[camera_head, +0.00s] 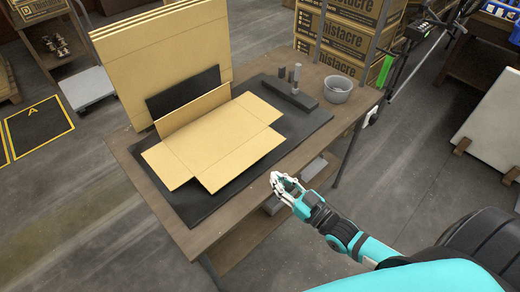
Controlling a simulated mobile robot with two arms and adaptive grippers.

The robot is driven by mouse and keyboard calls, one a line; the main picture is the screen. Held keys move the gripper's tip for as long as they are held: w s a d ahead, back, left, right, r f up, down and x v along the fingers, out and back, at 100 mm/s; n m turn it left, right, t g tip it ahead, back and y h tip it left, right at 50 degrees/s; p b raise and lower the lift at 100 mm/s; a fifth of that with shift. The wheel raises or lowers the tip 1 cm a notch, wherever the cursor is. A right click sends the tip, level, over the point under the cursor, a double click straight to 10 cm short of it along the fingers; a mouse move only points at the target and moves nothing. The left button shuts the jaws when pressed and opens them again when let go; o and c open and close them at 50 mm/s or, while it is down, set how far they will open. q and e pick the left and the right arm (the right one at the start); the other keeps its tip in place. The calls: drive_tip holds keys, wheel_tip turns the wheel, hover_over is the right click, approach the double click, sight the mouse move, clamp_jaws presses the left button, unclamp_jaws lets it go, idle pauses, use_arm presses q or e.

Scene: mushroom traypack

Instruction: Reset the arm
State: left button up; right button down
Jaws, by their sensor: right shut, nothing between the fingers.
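My right gripper (278,183) is shut and empty. It hangs in the air beyond the near edge of the wooden table (118,150), with my teal arm coming in from the lower right. An unfolded cardboard tray blank (215,145) lies on the black mat (205,200) on the table, apart from the gripper. One flap at its back stands up. My left gripper does not show in this view.
Flat cardboard sheets (160,55) stand upright at the table's back left. A black bar fixture with posts (290,92) and a grey bowl (338,89) are at the right end. Stacked boxes (340,35) stand behind. The floor at the lower left is clear.

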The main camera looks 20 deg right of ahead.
drive_tip(key=s+a+f+g+h, duration=0.3)
drive_tip(key=s+a+f+g, duration=0.15)
drive_tip(key=a+g, duration=0.2)
drive_tip(key=s+d+r+m+g+h, duration=0.1)
drive_tip(key=s+d+g+h, duration=0.1)
drive_tip(key=s+g, duration=0.35)
drive_tip(key=s+d+r+m+g+h, duration=0.1)
drive_tip(key=s+d+g, duration=0.1)
drive_tip(key=s, duration=0.6)
wheel_tip(320, 180, down, 27)
drive_tip(key=s+g, duration=0.1)
drive_tip(key=s, duration=0.1)
drive_tip(key=s+d+f+g, duration=0.1)
drive_tip(key=s+d+f, duration=0.1)
drive_tip(key=s+f, duration=1.4)
drive_tip(key=shift+d, duration=0.4)
